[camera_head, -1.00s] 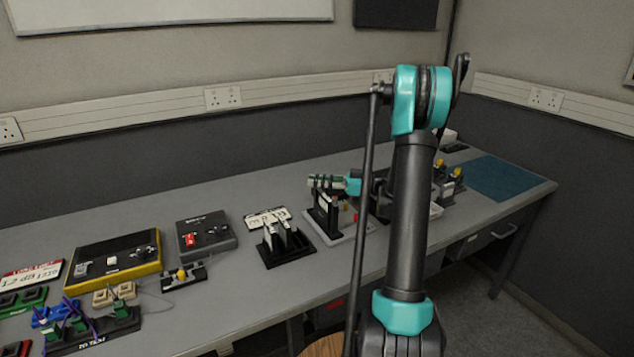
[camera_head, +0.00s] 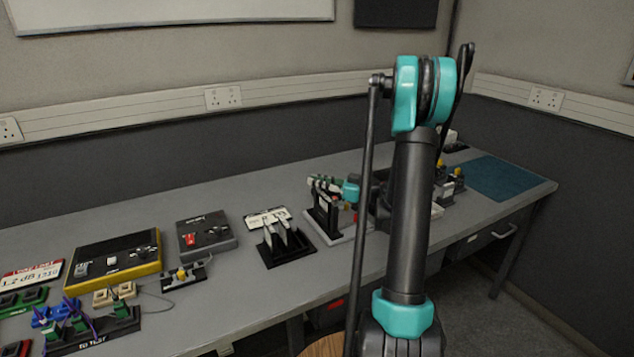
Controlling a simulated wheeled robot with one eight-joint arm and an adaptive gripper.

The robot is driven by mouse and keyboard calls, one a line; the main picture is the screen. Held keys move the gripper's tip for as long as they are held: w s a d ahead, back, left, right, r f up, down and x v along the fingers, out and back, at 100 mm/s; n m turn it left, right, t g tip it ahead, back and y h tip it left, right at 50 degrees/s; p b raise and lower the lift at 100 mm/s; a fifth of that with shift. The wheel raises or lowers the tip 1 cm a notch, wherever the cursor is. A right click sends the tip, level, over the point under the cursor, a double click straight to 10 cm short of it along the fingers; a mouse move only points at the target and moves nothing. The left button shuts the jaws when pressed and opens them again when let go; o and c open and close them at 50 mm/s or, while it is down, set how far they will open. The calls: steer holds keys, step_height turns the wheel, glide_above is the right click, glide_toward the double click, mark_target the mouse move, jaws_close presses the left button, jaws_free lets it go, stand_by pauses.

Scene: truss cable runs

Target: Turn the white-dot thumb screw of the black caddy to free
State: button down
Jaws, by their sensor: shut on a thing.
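A black upright holder (camera_head: 325,220), which I take for the black caddy, stands on a pale grey base plate on the bench, left of my upper arm. My gripper (camera_head: 318,183) reaches in from the right at the holder's top, behind a teal wrist part. It is shut, with its fingers close together at the top of the holder. The white-dot thumb screw is too small to make out, and what lies between the fingers is hidden. My upper arm covers part of the view to the right.
Left of it stands a black rack (camera_head: 285,248) with pale upright plates. Further left are a grey box with a red switch (camera_head: 206,233), a yellow-edged black box (camera_head: 115,263) and green connectors (camera_head: 90,325). A blue mat (camera_head: 505,178) lies at the bench's right end.

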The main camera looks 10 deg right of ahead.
steer(key=c, duration=1.4)
jaws_free()
steer(key=shift+c, duration=0.2)
steer(key=shift+d, duration=0.1)
steer(key=v, duration=1.2)
steer(key=shift+f, duration=0.1)
steer(key=shift+c, duration=0.5)
